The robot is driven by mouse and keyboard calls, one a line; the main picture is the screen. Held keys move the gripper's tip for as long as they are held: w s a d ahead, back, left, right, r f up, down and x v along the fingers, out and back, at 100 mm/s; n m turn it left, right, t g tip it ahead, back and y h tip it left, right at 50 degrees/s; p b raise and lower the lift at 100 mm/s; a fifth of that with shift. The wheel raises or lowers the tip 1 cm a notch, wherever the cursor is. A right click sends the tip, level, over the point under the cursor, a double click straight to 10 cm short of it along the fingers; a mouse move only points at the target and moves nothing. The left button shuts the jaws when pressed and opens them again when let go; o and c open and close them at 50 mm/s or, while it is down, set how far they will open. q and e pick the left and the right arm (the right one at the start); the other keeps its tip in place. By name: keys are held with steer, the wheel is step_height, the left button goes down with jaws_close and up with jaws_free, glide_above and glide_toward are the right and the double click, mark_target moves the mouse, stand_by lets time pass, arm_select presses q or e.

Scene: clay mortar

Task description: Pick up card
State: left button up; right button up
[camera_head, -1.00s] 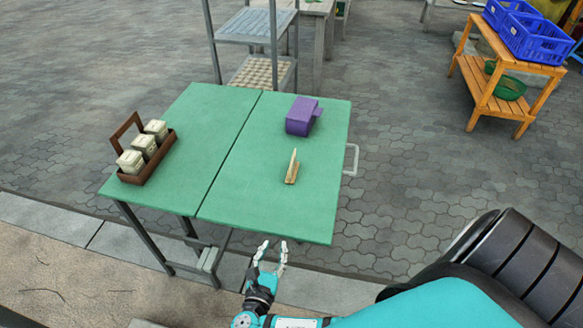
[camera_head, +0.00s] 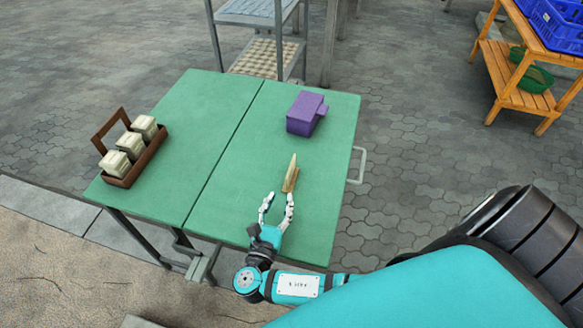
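A small pale card (camera_head: 292,166) stands upright in a wooden holder (camera_head: 290,183) on the right half of the green table (camera_head: 237,178). My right gripper (camera_head: 277,196) is over the table's front part, just in front of the holder. Its two fingers are spread apart with nothing between them. The right fingertip is close to the holder's near end; I cannot tell whether they touch. My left gripper is not in view.
A purple box (camera_head: 306,114) sits behind the card on the table. A brown caddy (camera_head: 137,163) with three pale containers stands at the left. A metal shelf (camera_head: 262,20) stands behind the table, and a wooden rack (camera_head: 520,92) is at the right.

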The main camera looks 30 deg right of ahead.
mark_target(292, 164)
steer(key=x, duration=0.4)
steer(key=shift+d+r, duration=0.1)
steer(key=x, duration=0.4)
steer(key=shift+w, duration=0.15)
steer(key=shift+w+d, duration=0.3)
steer(key=shift+d, duration=0.05)
steer(key=x, duration=0.4)
steer(key=shift+w+d+p, duration=0.15)
steer(key=shift+p, duration=0.15)
steer(key=shift+w+d+f, duration=0.15)
steer(key=shift+f, duration=0.05)
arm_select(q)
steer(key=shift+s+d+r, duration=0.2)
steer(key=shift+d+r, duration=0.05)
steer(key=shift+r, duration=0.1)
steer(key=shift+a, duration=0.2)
arm_select(e)
jaws_close()
